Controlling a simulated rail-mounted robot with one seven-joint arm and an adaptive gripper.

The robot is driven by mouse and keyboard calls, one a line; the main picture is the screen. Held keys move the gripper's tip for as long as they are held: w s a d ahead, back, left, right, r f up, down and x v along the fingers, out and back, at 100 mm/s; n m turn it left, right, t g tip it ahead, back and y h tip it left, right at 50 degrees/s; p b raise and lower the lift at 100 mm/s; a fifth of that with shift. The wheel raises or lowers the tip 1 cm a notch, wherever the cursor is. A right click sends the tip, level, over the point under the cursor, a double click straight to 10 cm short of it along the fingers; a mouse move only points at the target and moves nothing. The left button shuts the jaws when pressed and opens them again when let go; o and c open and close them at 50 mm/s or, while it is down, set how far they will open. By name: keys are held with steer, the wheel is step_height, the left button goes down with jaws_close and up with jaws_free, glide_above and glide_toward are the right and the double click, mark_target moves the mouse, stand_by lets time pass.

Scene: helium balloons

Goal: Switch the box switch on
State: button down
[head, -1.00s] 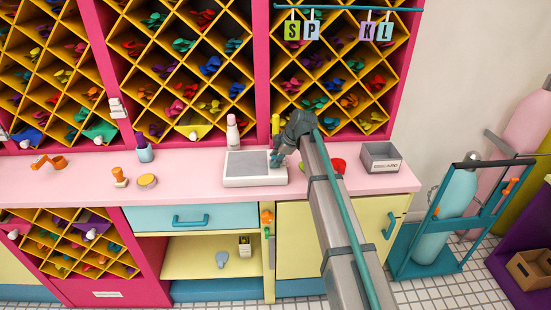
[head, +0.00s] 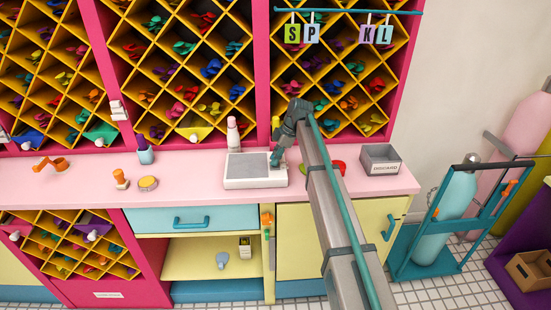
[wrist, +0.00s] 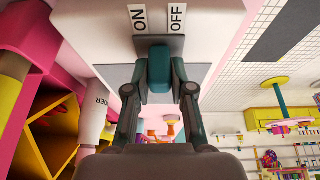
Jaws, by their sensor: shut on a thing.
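The switch box (head: 245,171) is a white box with a grey top panel on the pink counter in the head view. In the wrist view the box (wrist: 205,20) carries ON and OFF labels side by side, with a teal switch lever (wrist: 158,70) below and between them. My gripper (head: 276,158) is at the right part of the box. In the wrist view my gripper (wrist: 158,88) has a dark finger on each side of the lever and is shut on it. I cannot tell which label the lever favours.
A white bottle (head: 233,131) stands behind the box. A grey discard bin (head: 380,160) and a red round thing (head: 338,167) are to the right. A stamp (head: 121,179) and a round yellow tin (head: 148,183) are to the left. Balloon racks rise behind the counter.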

steer(key=g, duration=0.1)
steer(key=w+g, duration=0.1)
steer(key=shift+w+a+m+g, duration=0.1)
steer(key=shift+w+m+g, duration=0.2)
steer(key=shift+g, duration=0.1)
steer(key=shift+w+f+g+h+p, duration=0.15)
steer(key=shift+g+h+p, duration=0.2)
steer(key=shift+g, duration=0.25)
steer(key=c, duration=1)
jaws_free()
steer(key=shift+s, duration=0.2)
